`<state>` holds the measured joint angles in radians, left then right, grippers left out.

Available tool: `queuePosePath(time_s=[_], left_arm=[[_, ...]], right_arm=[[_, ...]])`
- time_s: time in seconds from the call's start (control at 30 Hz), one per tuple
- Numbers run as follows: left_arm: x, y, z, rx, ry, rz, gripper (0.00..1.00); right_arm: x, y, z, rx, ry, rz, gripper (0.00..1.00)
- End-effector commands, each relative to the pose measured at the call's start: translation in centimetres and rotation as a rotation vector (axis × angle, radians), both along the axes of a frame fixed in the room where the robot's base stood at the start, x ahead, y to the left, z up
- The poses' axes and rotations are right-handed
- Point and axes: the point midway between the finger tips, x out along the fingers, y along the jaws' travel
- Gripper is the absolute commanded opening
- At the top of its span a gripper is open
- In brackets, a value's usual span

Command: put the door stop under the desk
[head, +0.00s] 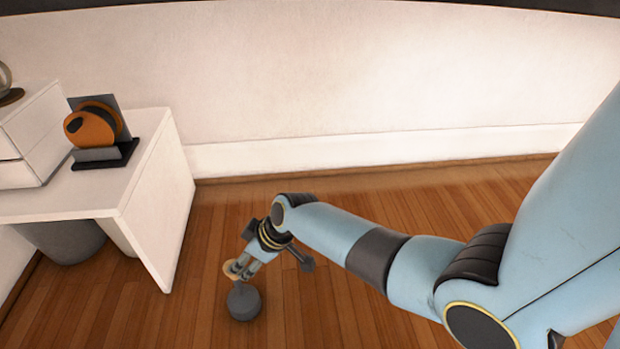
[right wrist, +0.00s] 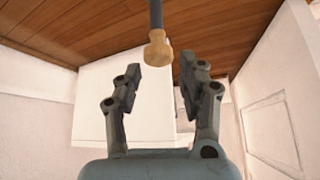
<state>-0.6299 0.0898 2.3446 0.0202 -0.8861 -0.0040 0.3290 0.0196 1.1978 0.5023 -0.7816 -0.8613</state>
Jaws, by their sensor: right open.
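The door stop (head: 243,303) stands on the wooden floor, right of the desk, with a round grey base. Its dark rod and tan knob (right wrist: 157,48) show in the right wrist view. My right gripper (head: 240,269) is open just above the grey base, around or close to the knob. In the right wrist view the knob appears between the two spread finger tips (right wrist: 160,70), with a gap on each side. The white desk (head: 160,205) stands at the left against the wall. My left gripper is out of view.
A grey bin (head: 65,243) stands under the desk, and another pale rounded shape (head: 118,237) shows beside it, partly hidden. On the desk are a white drawer unit (head: 38,125) and an orange object on a black stand (head: 92,128). The floor (head: 205,260) between desk and door stop is clear.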

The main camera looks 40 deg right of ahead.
Motion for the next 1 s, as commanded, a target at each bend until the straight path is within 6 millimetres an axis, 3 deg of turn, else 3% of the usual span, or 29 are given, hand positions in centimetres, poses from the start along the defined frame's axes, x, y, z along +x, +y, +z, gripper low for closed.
queuePosePath(time_s=[0.13,0.27,0.4,0.5,0.6,0.77,1.0], left_arm=[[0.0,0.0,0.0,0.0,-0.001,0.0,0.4],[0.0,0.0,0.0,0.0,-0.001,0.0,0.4],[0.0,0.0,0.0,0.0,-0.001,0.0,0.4],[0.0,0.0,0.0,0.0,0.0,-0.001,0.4],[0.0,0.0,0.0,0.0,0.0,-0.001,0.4],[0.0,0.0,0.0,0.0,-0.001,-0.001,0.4],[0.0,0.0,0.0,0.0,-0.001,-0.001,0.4]], right_arm=[[-1.7,-0.4,-0.1,-0.006,0.011,-0.02,0.4],[-7.5,-2.1,0.6,-0.031,0.039,-0.104,0.4],[-15.7,-4.3,4.3,-0.063,0.064,-0.247,0.4],[-20.6,-5.5,8.3,-0.079,0.067,-0.346,0.4],[-23.9,-6.4,12.2,-0.084,0.062,-0.43,0.4],[-26.2,-7.0,16.0,-0.083,0.052,-0.504,0.4],[-26.5,-7.1,16.6,-0.08,0.049,-0.518,0.4]])
